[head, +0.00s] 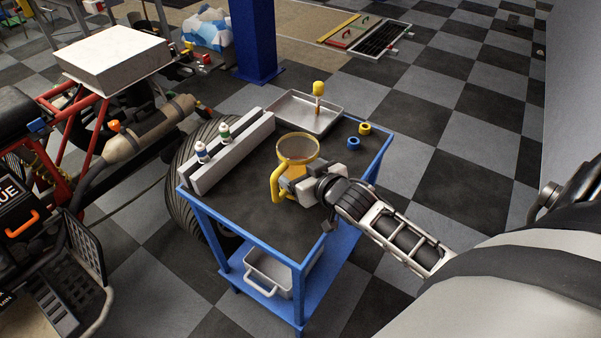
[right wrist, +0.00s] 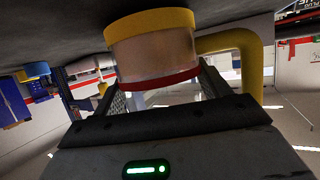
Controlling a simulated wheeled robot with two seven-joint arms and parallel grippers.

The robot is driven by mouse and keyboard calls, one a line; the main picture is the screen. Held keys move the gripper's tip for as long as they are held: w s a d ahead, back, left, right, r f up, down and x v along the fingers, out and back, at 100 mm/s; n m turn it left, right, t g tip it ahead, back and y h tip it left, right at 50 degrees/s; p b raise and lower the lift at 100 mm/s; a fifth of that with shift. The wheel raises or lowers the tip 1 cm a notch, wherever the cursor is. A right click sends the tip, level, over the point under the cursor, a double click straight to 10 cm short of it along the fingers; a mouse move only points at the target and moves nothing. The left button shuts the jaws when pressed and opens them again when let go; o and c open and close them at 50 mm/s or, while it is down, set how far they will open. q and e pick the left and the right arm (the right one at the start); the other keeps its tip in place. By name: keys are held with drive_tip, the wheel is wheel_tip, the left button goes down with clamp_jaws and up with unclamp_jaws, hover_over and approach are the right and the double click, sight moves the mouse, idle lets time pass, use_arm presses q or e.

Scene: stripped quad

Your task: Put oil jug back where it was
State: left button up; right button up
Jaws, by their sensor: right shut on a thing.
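The oil jug (head: 297,149) has a wide yellow rim, a see-through body and a yellow handle on its left side. It is upright over the blue cart's dark top (head: 262,205). My right gripper (head: 302,184) comes in from the right and is shut around the jug's body. In the right wrist view, which is upside down, the jug (right wrist: 150,55) is between the fingers, with its yellow base close to the cart top. I cannot tell whether it touches. My left gripper is not in view.
A metal tray (head: 281,108) holds a yellow-topped tool at the cart's back. A grey rack (head: 217,168) with two small bottles runs along the left. Blue (head: 353,143) and yellow (head: 365,128) rings lie at right. The cart top's front is clear. A stripped quad stands left.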

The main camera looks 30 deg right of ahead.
drive_tip(key=shift+f, duration=0.15)
drive_tip(key=shift+f, duration=0.15)
drive_tip(key=o, duration=1.2)
drive_tip(key=p+v, duration=0.1)
drive_tip(key=v, duration=1.1)
